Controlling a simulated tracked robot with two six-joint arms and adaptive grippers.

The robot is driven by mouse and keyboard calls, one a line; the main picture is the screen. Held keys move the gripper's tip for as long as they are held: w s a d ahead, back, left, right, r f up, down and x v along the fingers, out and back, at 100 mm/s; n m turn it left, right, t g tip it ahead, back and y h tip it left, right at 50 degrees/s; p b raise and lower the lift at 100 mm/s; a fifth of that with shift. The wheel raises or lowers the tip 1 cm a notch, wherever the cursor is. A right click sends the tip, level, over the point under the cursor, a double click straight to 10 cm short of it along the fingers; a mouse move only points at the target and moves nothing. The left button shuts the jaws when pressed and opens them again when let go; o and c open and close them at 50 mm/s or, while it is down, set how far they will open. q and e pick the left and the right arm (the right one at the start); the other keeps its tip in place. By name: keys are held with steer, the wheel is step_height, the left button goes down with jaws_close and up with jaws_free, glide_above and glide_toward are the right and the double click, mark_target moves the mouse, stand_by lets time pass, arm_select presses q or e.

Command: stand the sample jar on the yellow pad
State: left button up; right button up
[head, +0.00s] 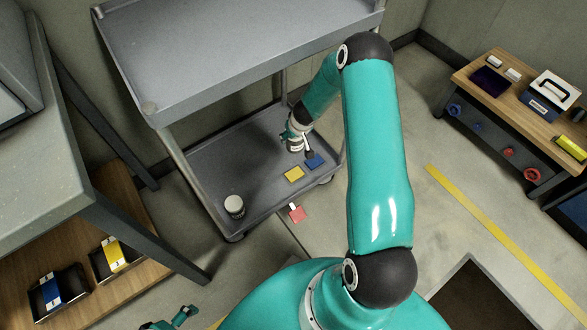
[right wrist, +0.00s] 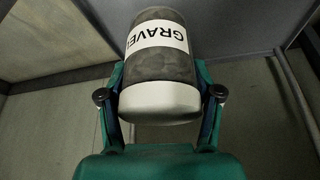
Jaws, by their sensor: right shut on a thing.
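A jar (right wrist: 160,62) with a white lid, a grey body and a white label reading "GRAVE", the rest cut off, is between the fingers of my right gripper (right wrist: 159,95), which is shut on it near the lid. In the head view my right gripper (head: 298,145) is low over the cart's lower shelf, behind the yellow pad (head: 293,174); the held jar is hardly visible there. Nothing stands on the yellow pad. Another dark jar with a pale top (head: 234,206) stands at the shelf's front left. My left gripper (head: 182,317) is at the bottom edge; its jaw state is unclear.
A blue pad (head: 314,161) lies right of the yellow one. A red piece with a white tag (head: 297,213) is by the shelf's front edge. The cart's upper shelf (head: 220,50) overhangs the back. A wooden bench (head: 505,95) with several items stands at right.

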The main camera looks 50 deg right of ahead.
step_height(320, 180, down, 19)
steer(key=b, duration=1.3)
steer(key=shift+r, duration=0.3)
steer(key=o, duration=1.4)
